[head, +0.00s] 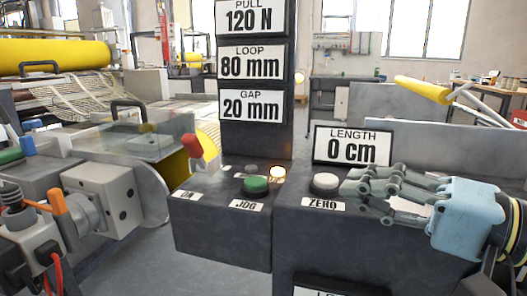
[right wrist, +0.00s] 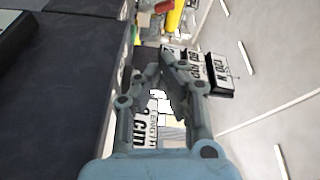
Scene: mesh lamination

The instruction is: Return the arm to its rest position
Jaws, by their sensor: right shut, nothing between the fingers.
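My right gripper (head: 347,186) reaches in from the right in the head view, over the dark console (head: 222,237). It is shut and empty. Its fingertips are close to the white button (head: 326,182) marked ZERO; I cannot tell whether they touch it. In the right wrist view my gripper's fingers (right wrist: 160,66) point away from the camera, with the label plates beyond them. My left gripper does not show.
The length display (head: 352,147) reads 0 cm. A post (head: 256,140) rises behind. Machine parts (head: 100,195) fill the left.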

